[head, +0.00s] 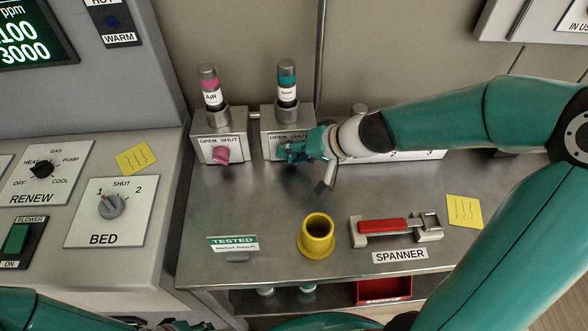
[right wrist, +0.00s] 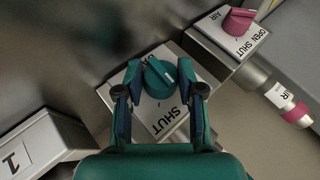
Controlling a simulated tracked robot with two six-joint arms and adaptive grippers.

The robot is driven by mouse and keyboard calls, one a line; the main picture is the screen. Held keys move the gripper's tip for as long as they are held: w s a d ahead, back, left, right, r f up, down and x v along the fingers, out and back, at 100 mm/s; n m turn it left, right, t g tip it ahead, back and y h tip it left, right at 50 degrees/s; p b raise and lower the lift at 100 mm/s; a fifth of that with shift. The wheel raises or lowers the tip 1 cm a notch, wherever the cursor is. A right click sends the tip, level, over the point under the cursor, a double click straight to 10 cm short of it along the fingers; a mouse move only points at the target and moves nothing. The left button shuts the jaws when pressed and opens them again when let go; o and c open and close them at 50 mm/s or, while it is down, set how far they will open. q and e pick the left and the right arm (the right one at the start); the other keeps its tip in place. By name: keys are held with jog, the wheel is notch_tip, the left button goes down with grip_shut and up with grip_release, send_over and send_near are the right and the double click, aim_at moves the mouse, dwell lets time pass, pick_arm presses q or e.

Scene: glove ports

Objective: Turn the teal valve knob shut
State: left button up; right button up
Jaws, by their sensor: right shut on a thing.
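The teal valve knob (right wrist: 160,78) is on the front plate (right wrist: 165,118) of a metal valve box (head: 268,119). In the right wrist view it sits between the two fingers of my right gripper (right wrist: 160,98), which is shut on it. A pale mark shows on the knob's face. The word SHUT is readable below the knob; the other label is mostly hidden by a finger. In the head view my right gripper (head: 292,151) reaches the box from the right and covers much of the knob. My left gripper does not show; only arm parts appear at the bottom left.
A pink AIR knob (head: 221,155) is on the neighbouring box to the left. A yellow cup (head: 317,236), a red-handled spanner (head: 383,226) in its holder and a TESTED sign (head: 232,243) are on the bench in front. Bare bench lies between them and the valve boxes.

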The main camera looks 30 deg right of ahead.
jog(key=shift+d+f+m+t+y+b, duration=0.2)
jog(key=shift+t+y+b, duration=0.5)
jog(key=shift+b, duration=2.65)
jog(key=shift+f+m+t+y+b, duration=0.2)
jog(key=shift+m+t+y+b, duration=0.4)
jog(key=shift+b, duration=2.75)
jog(key=shift+d+f+m+t+y+b, duration=0.15)
jog(key=shift+t+y+b, duration=0.55)
jog(key=shift+b, duration=2.65)
jog(key=shift+r+y+b, duration=0.2)
jog(key=shift+y+b, duration=0.2)
jog(key=shift+b, duration=0.2)
jog(key=o, duration=1.1)
jog(key=shift+o, duration=0.2)
jog(key=shift+a, duration=0.1)
jog(key=shift+s, duration=0.1)
jog(key=v, duration=1.2)
